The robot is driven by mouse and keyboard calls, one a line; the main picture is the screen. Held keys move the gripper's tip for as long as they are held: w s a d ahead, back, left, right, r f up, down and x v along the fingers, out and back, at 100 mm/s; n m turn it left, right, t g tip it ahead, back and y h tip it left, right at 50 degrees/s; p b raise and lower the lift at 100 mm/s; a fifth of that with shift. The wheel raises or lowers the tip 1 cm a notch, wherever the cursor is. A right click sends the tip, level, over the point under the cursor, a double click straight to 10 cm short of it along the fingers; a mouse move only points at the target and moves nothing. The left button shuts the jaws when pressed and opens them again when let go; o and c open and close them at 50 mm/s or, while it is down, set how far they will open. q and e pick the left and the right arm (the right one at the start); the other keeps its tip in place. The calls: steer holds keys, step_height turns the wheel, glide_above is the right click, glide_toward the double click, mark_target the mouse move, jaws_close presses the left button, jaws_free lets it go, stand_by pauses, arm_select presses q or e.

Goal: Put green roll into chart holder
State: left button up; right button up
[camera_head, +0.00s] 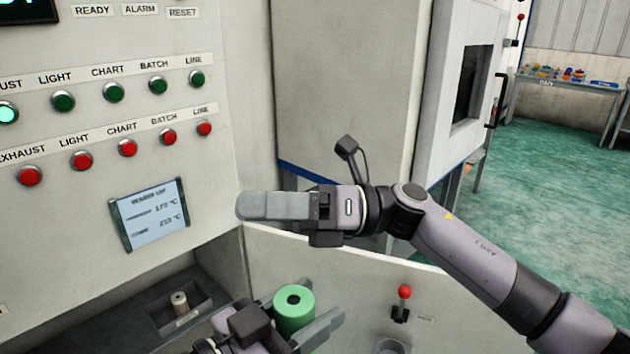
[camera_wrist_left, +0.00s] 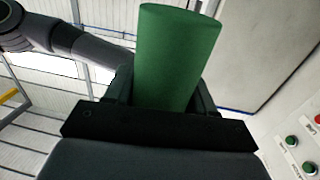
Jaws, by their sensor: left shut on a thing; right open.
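The green roll (camera_head: 294,312) is a cylinder with a dark hole in its end. My left gripper (camera_head: 302,308) is shut on it near the bottom of the head view, with a finger on each side. In the left wrist view the green roll (camera_wrist_left: 178,55) stands out lengthwise from between the fingers. My right gripper (camera_head: 242,206) is open and empty, seen side-on in front of the panel, above and left of the roll. No thing in view is clearly marked as the chart holder; a dark recessed tray (camera_head: 205,310) lies at the lower left.
A small pale roll (camera_head: 180,303) stands in the tray. The control panel (camera_head: 215,170) with green and red buttons rises at left. A red-knobbed lever (camera_head: 404,293) and a round grey cup (camera_head: 391,346) are at lower right. Green floor is open at far right.

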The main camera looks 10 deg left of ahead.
steer(key=r+n+h, duration=0.1)
steer(key=n+h, duration=0.2)
step_height(320, 180, up, 3)
steer(key=n+t+h, duration=0.5)
steer(key=n+h, duration=0.6)
steer(key=h, duration=0.3)
glide_above(293, 298)
steer(key=w+d, duration=0.2)
steer(key=w, duration=0.1)
steer(key=x, duration=1.1)
steer(key=shift+s+a, duration=0.2)
steer(key=shift+a, duration=0.05)
steer(key=c, duration=1.2)
arm_select(q)
steer(key=o, duration=1.2)
